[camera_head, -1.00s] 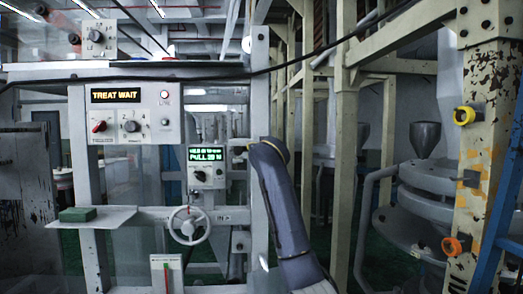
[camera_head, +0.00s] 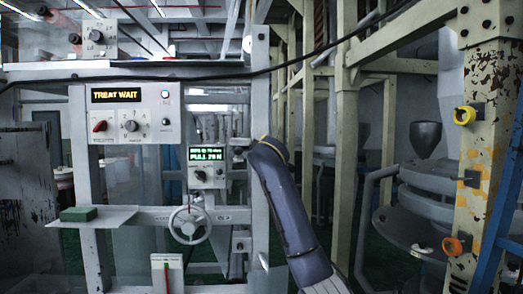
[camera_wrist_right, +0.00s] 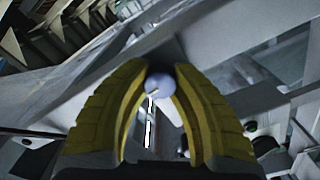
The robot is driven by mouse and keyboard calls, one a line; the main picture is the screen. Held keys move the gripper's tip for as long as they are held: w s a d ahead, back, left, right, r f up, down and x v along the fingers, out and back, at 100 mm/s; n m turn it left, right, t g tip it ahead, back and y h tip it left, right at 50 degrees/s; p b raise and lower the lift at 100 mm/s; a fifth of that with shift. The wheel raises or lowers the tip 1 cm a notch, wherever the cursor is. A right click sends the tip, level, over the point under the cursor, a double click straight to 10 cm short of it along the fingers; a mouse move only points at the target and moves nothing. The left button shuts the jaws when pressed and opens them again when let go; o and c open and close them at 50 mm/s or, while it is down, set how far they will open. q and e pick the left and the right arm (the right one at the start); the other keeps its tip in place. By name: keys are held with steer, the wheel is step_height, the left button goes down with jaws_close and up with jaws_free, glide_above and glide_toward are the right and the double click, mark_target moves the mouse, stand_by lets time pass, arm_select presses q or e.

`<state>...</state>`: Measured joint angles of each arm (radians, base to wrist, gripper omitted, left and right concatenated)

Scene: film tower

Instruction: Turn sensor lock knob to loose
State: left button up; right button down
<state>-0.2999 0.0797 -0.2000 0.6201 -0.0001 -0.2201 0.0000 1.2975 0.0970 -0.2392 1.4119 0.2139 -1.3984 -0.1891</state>
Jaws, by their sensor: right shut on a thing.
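My right gripper (camera_wrist_right: 160,88) has yellow ridged pads. They are shut around a small pale grey rounded knob (camera_wrist_right: 160,86), with one pad on each side, in the right wrist view. A light line shows on or beside the knob, but I cannot read its setting. In the head view my right arm rises from the bottom and reaches toward the white frame, with its hand hidden behind the arm. A small box with a green display (camera_head: 207,155) reading about "PULL 29 N" is mounted left of the arm. My left gripper is not in view.
A panel with a "TREAT WAIT" display (camera_head: 116,95) has a red knob and a dial. A handwheel (camera_head: 189,224) sits below the green display. A green block (camera_head: 78,214) lies on a shelf at left. Grey frame members crowd the knob in the wrist view.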

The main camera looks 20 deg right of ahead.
steer(key=n, duration=0.4)
steer(key=shift+n, duration=1.6)
steer(key=shift+a, duration=0.1)
steer(key=c, duration=1)
jaws_free()
steer(key=shift+f, duration=0.1)
steer(key=shift+c, duration=0.2)
steer(key=v, duration=1.2)
